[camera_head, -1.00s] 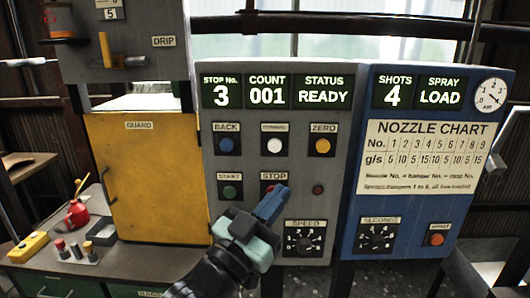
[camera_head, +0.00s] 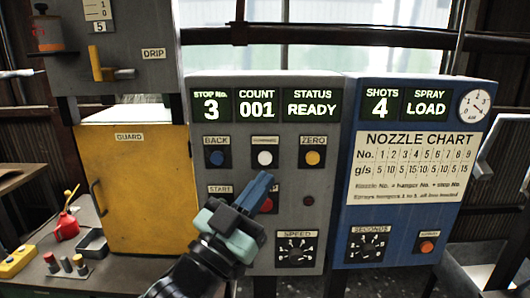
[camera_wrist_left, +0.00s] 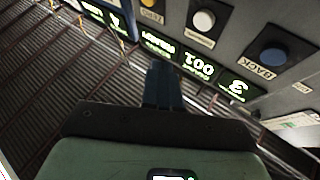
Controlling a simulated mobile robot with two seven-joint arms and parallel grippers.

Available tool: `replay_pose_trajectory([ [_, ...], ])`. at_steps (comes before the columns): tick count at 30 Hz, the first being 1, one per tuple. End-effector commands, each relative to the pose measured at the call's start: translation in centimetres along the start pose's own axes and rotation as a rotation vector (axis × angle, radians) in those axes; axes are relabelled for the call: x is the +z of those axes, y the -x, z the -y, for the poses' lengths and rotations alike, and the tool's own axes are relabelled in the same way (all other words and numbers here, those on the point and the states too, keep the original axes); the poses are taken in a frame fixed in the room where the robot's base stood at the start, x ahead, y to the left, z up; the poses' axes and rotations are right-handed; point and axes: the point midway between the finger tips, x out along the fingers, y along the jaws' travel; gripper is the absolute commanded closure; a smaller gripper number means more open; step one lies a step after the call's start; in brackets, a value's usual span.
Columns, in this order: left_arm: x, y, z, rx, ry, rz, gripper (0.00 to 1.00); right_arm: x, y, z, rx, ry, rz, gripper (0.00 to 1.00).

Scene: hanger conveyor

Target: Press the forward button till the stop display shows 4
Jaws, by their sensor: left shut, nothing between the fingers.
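The stop display (camera_head: 211,106) on the grey control panel (camera_head: 235,267) reads 3. The white forward button (camera_head: 265,158), its label too blurred to read, sits between the blue back button (camera_head: 217,158) and the yellow zero button (camera_head: 313,158). My left gripper (camera_head: 262,183) is shut and empty, its blue fingertips just below the white button in the head view, over the stop button (camera_head: 267,206). In the left wrist view the fingers (camera_wrist_left: 160,80) point toward the panel, and the white button (camera_wrist_left: 204,20) shows apart from them. My right gripper is not in view.
The count display (camera_head: 257,104) reads 001 and status (camera_head: 311,104) reads READY. A blue panel (camera_head: 400,250) with a nozzle chart stands at the right. A yellow guard (camera_head: 135,190) and a bench with a red oil can (camera_head: 66,227) are at the left.

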Motion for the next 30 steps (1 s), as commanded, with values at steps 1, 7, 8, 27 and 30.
replay_pose_trajectory([
  [1, 0.1, -0.8, 0.5, 0.0, 0.0, 0.001, 1.0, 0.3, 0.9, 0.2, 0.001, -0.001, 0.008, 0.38],
  [7, 1.5, -2.7, 1.9, 0.0, 0.0, 0.0, 1.0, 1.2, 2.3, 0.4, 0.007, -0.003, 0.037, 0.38],
  [8, 1.7, -2.9, 2.1, 0.0, 0.0, -0.001, 1.0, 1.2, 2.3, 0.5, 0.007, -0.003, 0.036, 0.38],
  [27, 3.0, -4.2, 3.0, 0.0, 0.0, -0.001, 1.0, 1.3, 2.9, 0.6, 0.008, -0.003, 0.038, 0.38],
  [30, 3.0, -4.2, 3.0, 0.0, 0.0, -0.001, 1.0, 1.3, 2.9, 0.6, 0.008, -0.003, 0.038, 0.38],
])
